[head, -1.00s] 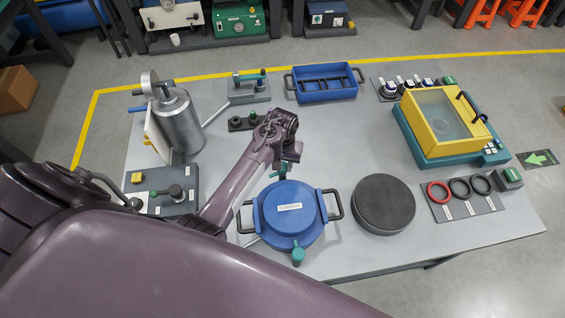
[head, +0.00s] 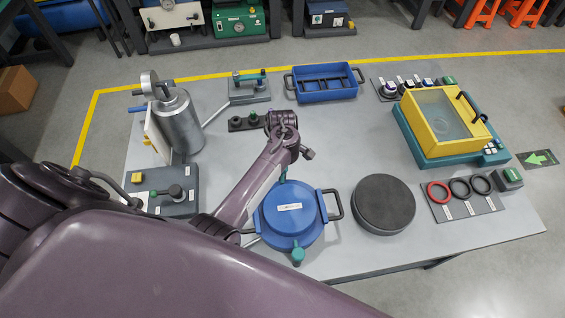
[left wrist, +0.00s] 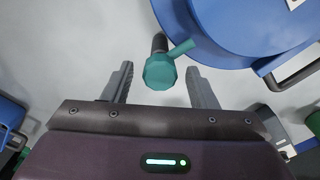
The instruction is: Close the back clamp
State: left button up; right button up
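The blue round lidded vessel (head: 290,208) stands on the grey table with a teal clamp (head: 298,257) at its front edge. The back clamp has a teal knob (left wrist: 160,72) on a dark stem and a short teal arm, and shows in the left wrist view beside the blue rim. In the head view my left arm mostly hides it. My left gripper (left wrist: 159,67) is open, with one finger on each side of the knob. I see gaps on both sides, so it is not gripped. My right gripper is not in view.
A dark round disc (head: 384,203) lies right of the vessel. Side handles (head: 335,204) stick out from the vessel. A small dark block with knobs (head: 252,119) and a metal cylinder (head: 178,123) stand behind and left. A blue tray (head: 325,85) is farther back.

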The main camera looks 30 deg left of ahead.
pick_arm(q)
jog(key=m, duration=0.3)
jog(key=shift+m, duration=0.3)
jog(key=m, duration=0.5)
jog(key=shift+m, duration=0.3)
jog(key=shift+c, duration=0.3)
